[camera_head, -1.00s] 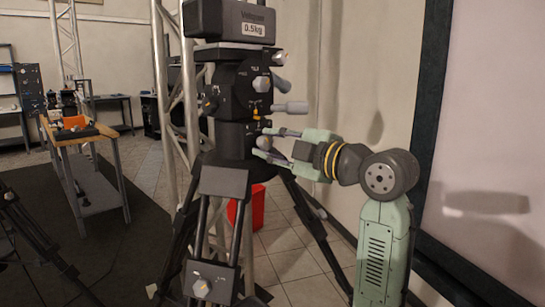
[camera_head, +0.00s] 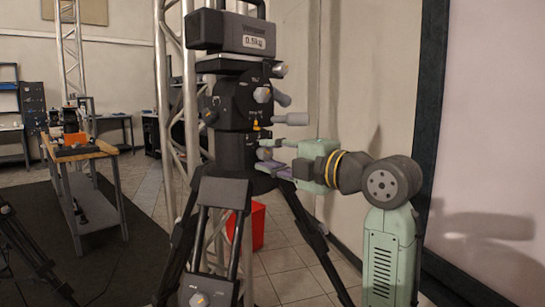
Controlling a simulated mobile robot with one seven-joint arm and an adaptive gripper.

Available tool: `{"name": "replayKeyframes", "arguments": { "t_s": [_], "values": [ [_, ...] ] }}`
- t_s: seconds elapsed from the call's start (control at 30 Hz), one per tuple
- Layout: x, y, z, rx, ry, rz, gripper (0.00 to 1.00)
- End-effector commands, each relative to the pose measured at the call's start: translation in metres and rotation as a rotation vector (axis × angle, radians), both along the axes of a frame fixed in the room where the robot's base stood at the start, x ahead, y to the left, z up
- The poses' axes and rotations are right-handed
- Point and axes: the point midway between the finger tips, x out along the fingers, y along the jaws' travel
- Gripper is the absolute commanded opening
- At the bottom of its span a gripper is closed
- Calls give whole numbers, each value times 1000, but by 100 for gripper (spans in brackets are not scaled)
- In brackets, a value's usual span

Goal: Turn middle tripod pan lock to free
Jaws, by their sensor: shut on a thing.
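The middle tripod carries a black head (camera_head: 237,104) with several grey knobs and levers on its right side. A small round light-grey knob (camera_head: 264,154) sits low on the head, level with my gripper; it appears to be the pan lock. My gripper (camera_head: 267,156) reaches in from the right with its fingers shut on this knob, one finger above and one below. The fingers partly hide the knob, and its lock markings are too small to read. A grey lever (camera_head: 291,118) sticks out to the right just above my gripper.
A black 0.5kg weight (camera_head: 230,30) sits on top of the head. A metal truss (camera_head: 165,110) stands behind the tripod. A red bin (camera_head: 258,226) is on the floor behind it. A wooden-topped bench (camera_head: 85,155) is at left. A dark-framed panel (camera_head: 428,100) is at right.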

Motion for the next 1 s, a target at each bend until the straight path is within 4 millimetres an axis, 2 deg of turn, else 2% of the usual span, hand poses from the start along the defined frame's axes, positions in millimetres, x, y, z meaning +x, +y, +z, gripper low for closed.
{"name": "replayKeyframes", "arguments": {
  "t_s": [0.17,0.2,0.5,0.8,1.0],
  "values": [
    [0,0,0,0,0,0,0],
    [0,0,0,0,0,0,27],
    [0,0,0,1,1,0,47],
    [-1,-1,0,1,1,0,47],
    [-16,-17,0,1,-1,-3,47]
  ]
}}
